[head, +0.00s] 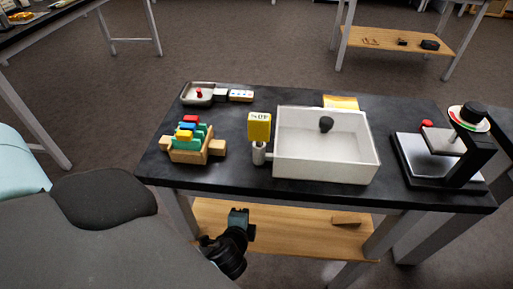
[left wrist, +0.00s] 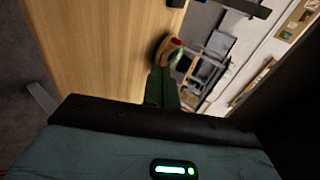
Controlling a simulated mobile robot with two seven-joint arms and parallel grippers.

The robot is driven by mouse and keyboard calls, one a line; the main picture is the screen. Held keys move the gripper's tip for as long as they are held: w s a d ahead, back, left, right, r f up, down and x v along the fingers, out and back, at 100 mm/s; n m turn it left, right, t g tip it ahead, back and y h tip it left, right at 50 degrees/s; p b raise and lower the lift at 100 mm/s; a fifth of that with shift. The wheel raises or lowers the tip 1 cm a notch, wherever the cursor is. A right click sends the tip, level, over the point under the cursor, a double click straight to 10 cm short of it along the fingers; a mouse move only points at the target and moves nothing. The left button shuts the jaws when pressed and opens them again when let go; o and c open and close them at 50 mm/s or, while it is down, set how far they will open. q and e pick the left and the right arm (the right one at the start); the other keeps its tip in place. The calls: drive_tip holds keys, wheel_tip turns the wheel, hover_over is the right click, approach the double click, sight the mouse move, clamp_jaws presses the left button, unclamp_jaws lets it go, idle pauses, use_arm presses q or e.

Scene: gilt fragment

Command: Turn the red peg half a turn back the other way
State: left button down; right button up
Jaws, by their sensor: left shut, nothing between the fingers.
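Several red things could be the red peg, and I cannot tell which it is. A red piece (head: 190,119) tops the wooden block with coloured pieces (head: 190,150) at the table's left. A small red thing (head: 199,93) stands in a grey dish (head: 187,100) behind it. A red knob (head: 427,124) shows at the black stand on the right. My left gripper (head: 239,215) is shut and empty, in front of the table and apart from these. Its fingers (left wrist: 163,88) show in the left wrist view, with a red spot (left wrist: 178,41) beyond them. My right gripper is not in view.
A white open box (head: 290,163) holds a dark lump, with a yellow sign (head: 259,127) at its left. The black stand (head: 470,170) carries a dark round top. The dark tabletop (head: 230,172) has clear room at its front. A wooden shelf (head: 295,235) lies below.

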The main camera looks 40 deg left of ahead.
use_arm(q)
drive_tip(key=x, duration=0.4)
drive_tip(key=r+b+x, duration=0.1)
drive_tip(key=x, duration=0.2)
drive_tip(key=b+x, duration=0.1)
drive_tip(key=x, duration=0.3)
drive_tip(key=shift+w+a, duration=0.25)
drive_tip(key=shift+w, duration=0.35)
drive_tip(key=w, duration=0.1)
drive_tip(key=w+a, duration=0.1)
drive_tip(key=shift+w+a+r, duration=0.15)
drive_tip(key=shift+w+a, duration=0.05)
drive_tip(key=shift+w, duration=0.1)
drive_tip(key=shift+w+a, duration=0.15)
drive_tip(key=shift+w, duration=0.1)
